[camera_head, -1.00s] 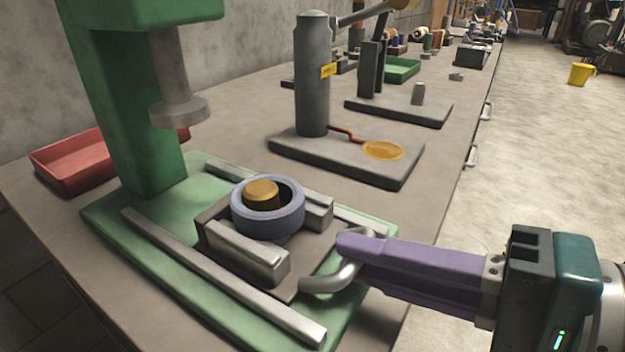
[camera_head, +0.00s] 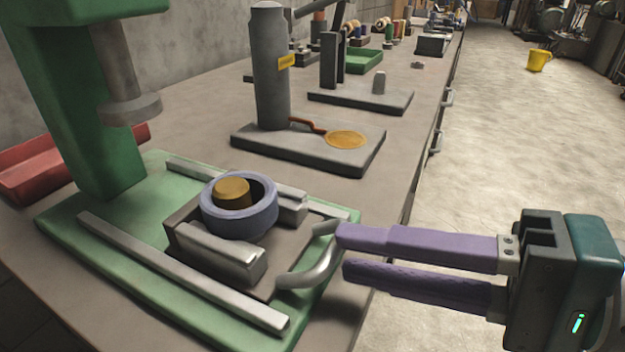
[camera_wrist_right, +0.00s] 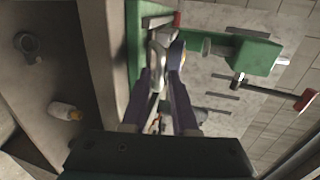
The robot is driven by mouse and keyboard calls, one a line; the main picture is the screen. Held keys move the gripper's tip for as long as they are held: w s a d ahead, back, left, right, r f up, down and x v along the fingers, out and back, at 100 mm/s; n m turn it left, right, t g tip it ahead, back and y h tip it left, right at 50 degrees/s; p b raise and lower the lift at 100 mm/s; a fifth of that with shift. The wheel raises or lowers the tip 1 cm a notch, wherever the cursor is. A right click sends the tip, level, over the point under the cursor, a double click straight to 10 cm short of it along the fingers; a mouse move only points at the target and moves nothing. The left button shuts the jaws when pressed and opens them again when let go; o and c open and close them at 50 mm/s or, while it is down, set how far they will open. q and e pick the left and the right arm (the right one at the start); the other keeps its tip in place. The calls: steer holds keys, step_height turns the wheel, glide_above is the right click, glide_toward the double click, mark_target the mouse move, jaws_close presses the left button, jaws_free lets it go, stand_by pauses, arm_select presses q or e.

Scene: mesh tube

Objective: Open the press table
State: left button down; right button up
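The press table is a dark grey plate (camera_head: 292,247) on the green press base (camera_head: 120,205), with a bent grey handle (camera_head: 312,268) on its near right edge. On the plate, a blue-grey ring (camera_head: 240,222) with a brass plug (camera_head: 232,190) inside sits between two grey jaws. My right gripper (camera_head: 342,255) is open. Its two purple fingers are apart, with their tips close beside the handle; I cannot tell whether they touch it. In the right wrist view the handle (camera_wrist_right: 160,52) shows at the fingertips (camera_wrist_right: 165,72). My left gripper is out of view.
The green press column with its grey ram (camera_head: 130,108) stands above the base at left. A red tray (camera_head: 35,170) lies behind it. A grey arbor press (camera_head: 270,70) stands further back on the bench.

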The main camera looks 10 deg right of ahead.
steer(key=v, duration=0.8)
steer(key=shift+b, duration=0.35)
steer(key=shift+f, duration=0.1)
